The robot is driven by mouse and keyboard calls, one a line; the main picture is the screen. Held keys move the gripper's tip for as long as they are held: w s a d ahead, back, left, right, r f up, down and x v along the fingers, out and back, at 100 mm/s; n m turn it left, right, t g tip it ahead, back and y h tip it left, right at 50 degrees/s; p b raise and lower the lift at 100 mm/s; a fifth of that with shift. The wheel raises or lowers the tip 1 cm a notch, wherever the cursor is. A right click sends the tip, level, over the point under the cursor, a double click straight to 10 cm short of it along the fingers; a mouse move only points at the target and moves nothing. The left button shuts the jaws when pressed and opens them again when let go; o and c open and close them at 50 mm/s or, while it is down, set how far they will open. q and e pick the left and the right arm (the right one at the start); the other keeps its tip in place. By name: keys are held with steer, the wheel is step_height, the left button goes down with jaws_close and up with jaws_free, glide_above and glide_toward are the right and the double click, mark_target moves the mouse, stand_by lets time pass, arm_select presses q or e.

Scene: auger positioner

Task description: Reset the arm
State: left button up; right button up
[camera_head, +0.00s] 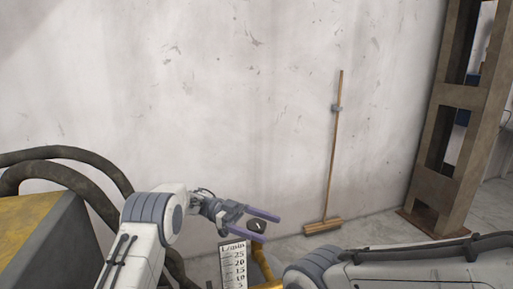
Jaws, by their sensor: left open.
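My left gripper (263,220) is open, with its two purple fingers apart and pointing right. Just past it is a small dark round knob or dial (257,226) on a yellow pipe (261,258), which shows between or behind the fingers. I cannot tell whether the fingers touch it. Below the gripper is a white gauge plate (234,264) marked L/min with a number scale. My right arm comes in from the lower right, and its gripper is not visible.
A yellow machine (40,235) with thick dark hoses (65,165) stands at the left. A broom (331,160) leans on the pale wall (230,90). A rusty steel column (455,120) stands at the right. The floor by the wall is clear around the broom.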

arm_select(q)
steer(key=shift+s+d, duration=0.3)
steer(key=shift+d, duration=0.3)
steer(key=shift+a, duration=0.15)
